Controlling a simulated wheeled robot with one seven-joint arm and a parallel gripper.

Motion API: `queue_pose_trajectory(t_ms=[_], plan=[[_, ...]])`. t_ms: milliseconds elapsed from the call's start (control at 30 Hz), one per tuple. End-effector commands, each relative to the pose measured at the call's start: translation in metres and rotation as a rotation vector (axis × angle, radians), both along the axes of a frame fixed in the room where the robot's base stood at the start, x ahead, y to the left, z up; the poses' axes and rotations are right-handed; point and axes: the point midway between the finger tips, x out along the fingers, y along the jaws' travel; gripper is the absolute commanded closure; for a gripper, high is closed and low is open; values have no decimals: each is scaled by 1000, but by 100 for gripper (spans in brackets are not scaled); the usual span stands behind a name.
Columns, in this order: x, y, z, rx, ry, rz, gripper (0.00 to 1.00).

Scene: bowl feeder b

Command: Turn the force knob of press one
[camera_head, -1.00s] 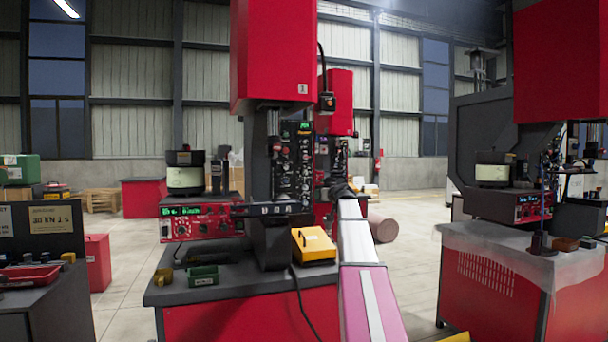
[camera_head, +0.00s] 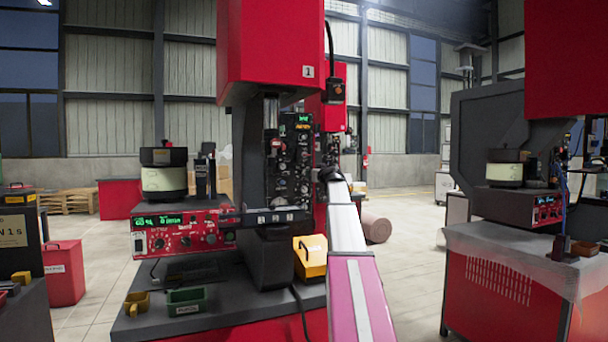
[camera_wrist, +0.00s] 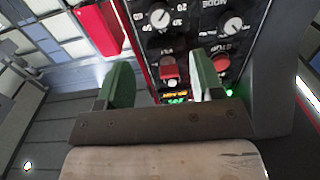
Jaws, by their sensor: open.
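Press one (camera_head: 268,52), a red machine with a "1" plate, stands at centre in the head view. Its black column carries an upright control panel (camera_head: 294,155) with knobs and buttons. In the wrist view the panel (camera_wrist: 197,42) shows upside down, with one scaled knob (camera_wrist: 159,17) and another knob (camera_wrist: 233,24) near the word MODE. I cannot tell which is the force knob. My gripper (camera_wrist: 163,82) is open, its two green fingers apart and empty, with a red switch (camera_wrist: 168,68) showing between them. Contact cannot be told. In the head view my arm hides part of the panel's side.
A red feeder controller (camera_head: 180,238) with a bowl (camera_head: 163,177) sits left of the column. A yellow box (camera_head: 312,257) and a green bin (camera_head: 187,300) rest on the bench (camera_head: 235,300).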

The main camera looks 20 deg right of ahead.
Motion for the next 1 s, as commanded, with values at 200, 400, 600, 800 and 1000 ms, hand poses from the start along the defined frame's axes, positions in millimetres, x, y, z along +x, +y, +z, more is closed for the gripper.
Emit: queue_pose_trajectory(t_ms=[200,400,600,800,1000], plan=[[27,1,1,0,0,1,39],[62,3,1,0,0,1,39],[94,5,1,0,1,0,39],[104,7,0,0,0,0,39],[103,7,0,0,0,0,39]])
